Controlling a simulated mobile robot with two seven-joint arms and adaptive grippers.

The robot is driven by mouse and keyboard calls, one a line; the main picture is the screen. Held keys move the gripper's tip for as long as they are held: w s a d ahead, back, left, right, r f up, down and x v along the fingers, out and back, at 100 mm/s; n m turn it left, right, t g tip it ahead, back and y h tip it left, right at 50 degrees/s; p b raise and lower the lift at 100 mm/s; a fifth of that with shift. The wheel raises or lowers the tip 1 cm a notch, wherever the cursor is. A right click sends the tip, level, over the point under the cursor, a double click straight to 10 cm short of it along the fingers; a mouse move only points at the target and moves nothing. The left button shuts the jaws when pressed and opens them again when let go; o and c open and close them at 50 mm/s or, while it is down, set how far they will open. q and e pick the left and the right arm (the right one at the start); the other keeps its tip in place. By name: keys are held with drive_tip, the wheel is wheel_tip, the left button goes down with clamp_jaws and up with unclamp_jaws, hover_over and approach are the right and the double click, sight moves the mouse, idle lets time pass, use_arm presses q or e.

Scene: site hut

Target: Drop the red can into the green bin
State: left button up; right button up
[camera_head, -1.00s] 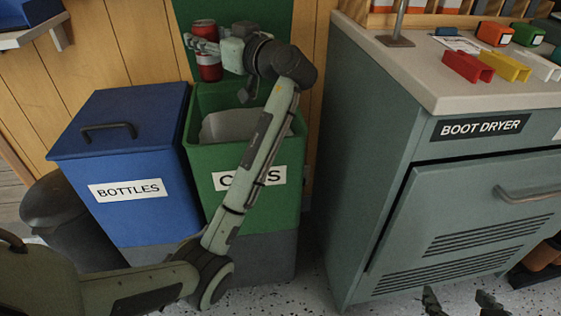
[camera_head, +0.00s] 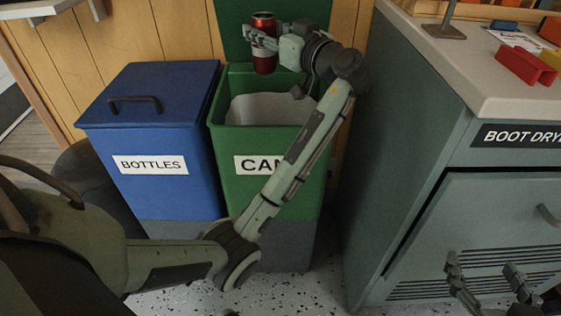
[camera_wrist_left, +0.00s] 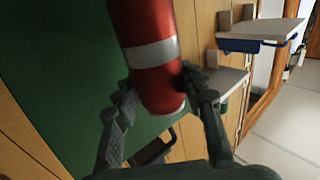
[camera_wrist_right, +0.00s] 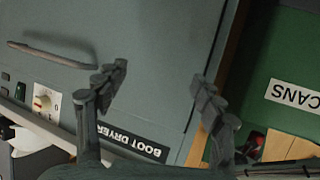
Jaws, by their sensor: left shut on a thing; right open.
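The red can (camera_head: 264,60) with a pale band is held upright by my left gripper (camera_head: 262,42), above the rear of the green bin (camera_head: 233,146). In the left wrist view the can (camera_wrist_left: 152,62) sits between the two fingers of my left gripper (camera_wrist_left: 160,100). The green bin is labelled as cans, partly hidden by my arm; its lid is raised behind and a pale liner shows in its mouth. My right gripper (camera_head: 485,272) is low at the right, in front of the boot dryer. It is open and empty in the right wrist view (camera_wrist_right: 160,85).
A blue bin (camera_head: 158,130) labelled BOTTLES, with its lid shut, stands left of the green bin. The grey boot dryer cabinet (camera_head: 410,150) stands at the right, with a red block-like item (camera_head: 527,64) on its top. Speckled floor lies in front.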

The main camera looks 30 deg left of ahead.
use_arm(q)
wheel_tip(320, 180, down, 2)
drive_tip(key=shift+f+b, duration=0.1)
drive_tip(key=shift+b, duration=0.3)
drive_tip(key=shift+f, duration=0.2)
use_arm(e)
drive_tip(key=w+a+r+t+y, duration=0.1)
drive_tip(key=a+r+t, duration=0.1)
drive_tip(key=r, duration=0.3)
drive_tip(key=shift+a+r+t+y, duration=0.2)
drive_tip(key=shift+a+t+y, duration=0.2)
drive_tip(key=shift+a, duration=0.25)
use_arm(q)
drive_tip(key=o, duration=0.9)
drive_tip(key=v, duration=0.7)
drive_tip(key=shift+s+d, duration=0.1)
drive_tip(key=shift+d, duration=0.15)
